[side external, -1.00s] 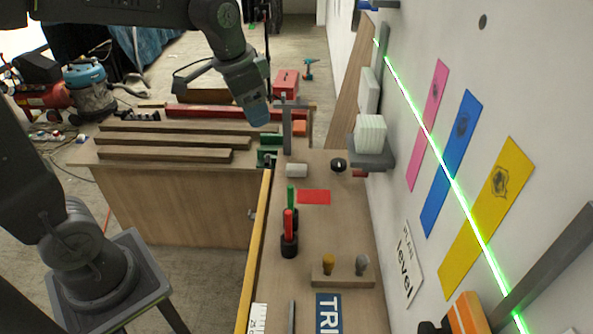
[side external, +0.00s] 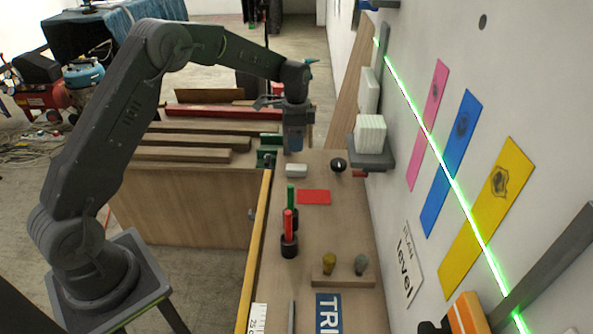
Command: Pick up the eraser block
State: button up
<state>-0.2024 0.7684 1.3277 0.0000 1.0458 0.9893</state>
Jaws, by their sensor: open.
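A small whitish block (side external: 296,171), which looks like the eraser block, lies flat near the far end of the narrow wooden bench. My gripper (side external: 293,150) points down just above and behind it in the picture. It is open and empty, and the block stays apart from it. The fingers are dark and small here, so the exact gap to the block is hard to judge.
A red card (side external: 313,197) lies nearer, beside a green marker (side external: 291,196) and a red marker (side external: 288,225) standing in dark holders. A round black object (side external: 338,164) is to the right. A wall shelf (side external: 371,160) carrying white blocks juts out at right.

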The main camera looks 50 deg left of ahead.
aim_at(297, 166)
notch_tip(297, 166, down, 11)
jog(key=shift+r, duration=0.2)
dwell(0.3)
jog(key=c, duration=1)
jog(key=shift+r, duration=0.1)
jog(key=shift+r, duration=0.5)
notch_tip(297, 166, up, 3)
jog(key=shift+w+f, duration=0.1)
jog(key=s+a+r, duration=0.2)
jog(key=a, duration=0.1)
jog(key=s+a+r, duration=0.2)
jog(key=a, duration=0.1)
jog(key=s+a+r, duration=0.3)
jog(key=shift+s+a, duration=0.1)
jog(key=shift+a, duration=0.05)
